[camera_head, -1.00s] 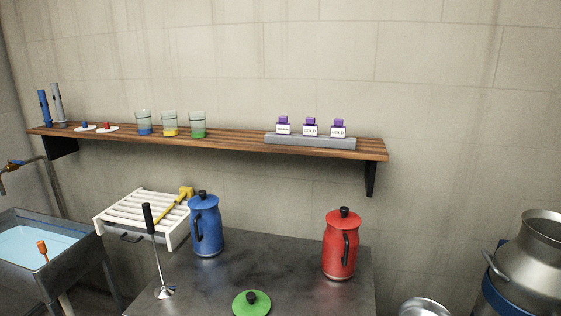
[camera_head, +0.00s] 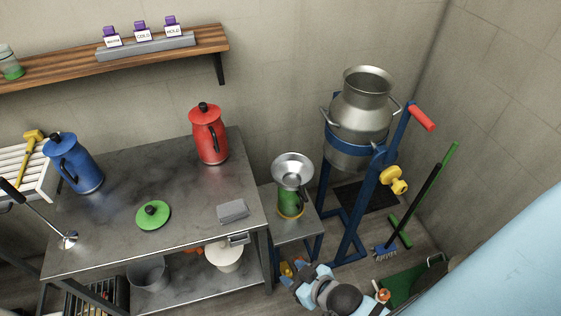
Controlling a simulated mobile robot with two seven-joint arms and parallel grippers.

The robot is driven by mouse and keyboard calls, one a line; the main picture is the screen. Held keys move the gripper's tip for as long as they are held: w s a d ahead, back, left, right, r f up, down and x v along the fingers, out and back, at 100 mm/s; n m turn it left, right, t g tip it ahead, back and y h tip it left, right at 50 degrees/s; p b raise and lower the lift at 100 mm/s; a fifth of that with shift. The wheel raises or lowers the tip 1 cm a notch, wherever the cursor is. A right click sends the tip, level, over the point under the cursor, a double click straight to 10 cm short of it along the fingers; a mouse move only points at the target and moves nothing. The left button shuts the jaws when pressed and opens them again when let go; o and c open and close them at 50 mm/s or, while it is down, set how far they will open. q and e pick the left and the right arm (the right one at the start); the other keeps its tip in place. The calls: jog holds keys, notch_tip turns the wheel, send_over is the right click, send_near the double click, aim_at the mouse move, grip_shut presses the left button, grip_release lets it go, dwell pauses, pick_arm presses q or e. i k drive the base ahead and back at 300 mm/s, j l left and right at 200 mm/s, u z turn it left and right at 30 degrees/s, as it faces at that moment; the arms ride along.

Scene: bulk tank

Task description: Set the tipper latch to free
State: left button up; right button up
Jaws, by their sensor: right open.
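The tipper is a blue frame (camera_head: 345,222) standing on the floor right of the bench. It carries a steel milk can (camera_head: 361,115) upright in a blue band. A red-gripped lever (camera_head: 421,118) sticks out at its upper right. A yellow knob (camera_head: 394,181) on the frame's right side appears to be the latch; its setting cannot be read from here. My right gripper (camera_head: 297,279) is at the bottom centre, below and left of the knob, open and apart from the tipper. Its fingers are small and partly hidden. My left gripper is not in view.
A steel funnel on a green container (camera_head: 289,203) stands on a low stand left of the tipper. The metal bench (camera_head: 130,180) holds red (camera_head: 209,136) and blue (camera_head: 74,163) jugs. A green-handled brush (camera_head: 418,200) leans at the right. A large pale-blue surface fills the lower right.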

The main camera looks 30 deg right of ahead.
aim_at(400, 187)
jog(key=z, duration=1.15)
